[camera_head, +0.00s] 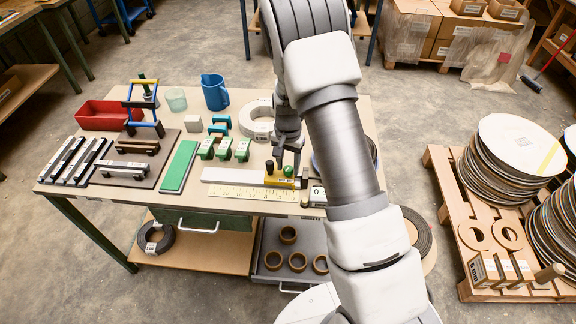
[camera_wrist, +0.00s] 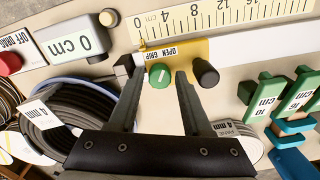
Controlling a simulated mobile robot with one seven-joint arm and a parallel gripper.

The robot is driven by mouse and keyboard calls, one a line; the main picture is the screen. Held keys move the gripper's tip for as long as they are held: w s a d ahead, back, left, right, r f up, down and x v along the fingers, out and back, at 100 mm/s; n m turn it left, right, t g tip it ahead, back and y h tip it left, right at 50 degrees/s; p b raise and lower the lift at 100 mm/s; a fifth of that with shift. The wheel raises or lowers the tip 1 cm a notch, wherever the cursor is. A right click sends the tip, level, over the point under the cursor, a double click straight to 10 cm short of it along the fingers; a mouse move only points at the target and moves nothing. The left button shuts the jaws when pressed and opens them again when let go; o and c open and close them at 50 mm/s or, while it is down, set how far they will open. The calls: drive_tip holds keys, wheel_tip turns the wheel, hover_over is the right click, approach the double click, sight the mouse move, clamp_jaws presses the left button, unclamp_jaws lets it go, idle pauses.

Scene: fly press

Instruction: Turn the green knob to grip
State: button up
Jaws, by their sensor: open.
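The green knob (camera_wrist: 160,76) sits on a yellow plate (camera_wrist: 182,51) marked "OPEN GRIP", with a small white mark on its face. In the wrist view my gripper (camera_wrist: 159,78) is open, with one finger on each side of the knob and gaps showing beside it. Contact and height above the plate are unclear. A black knob (camera_wrist: 206,73) stands on the same plate, just outside the right finger. In the head view my gripper (camera_head: 288,152) is above the yellow plate (camera_head: 281,180) at the table's front, and the green knob (camera_head: 288,171) is partly hidden.
A ruler strip (camera_wrist: 222,19) lies beside the plate. A grey "0 cm" block (camera_wrist: 75,42) and a red button (camera_wrist: 9,62) are to the left. Coiled rings (camera_wrist: 62,122) lie near the left finger. Green blocks (camera_wrist: 264,95) with cm labels stand to the right.

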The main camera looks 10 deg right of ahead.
drive_tip(key=shift+f, duration=0.15)
clamp_jaws()
drive_tip(key=shift+n, duration=0.4)
drive_tip(key=n+b, duration=0.2)
drive_tip(key=n, duration=0.2)
drive_tip(key=shift+n+b, duration=0.3)
drive_tip(key=shift+n, duration=0.1)
drive_tip(key=n+b, duration=0.1)
drive_tip(key=n, duration=0.5)
drive_tip(key=shift+d, duration=0.1)
drive_tip(key=shift+n, duration=0.3)
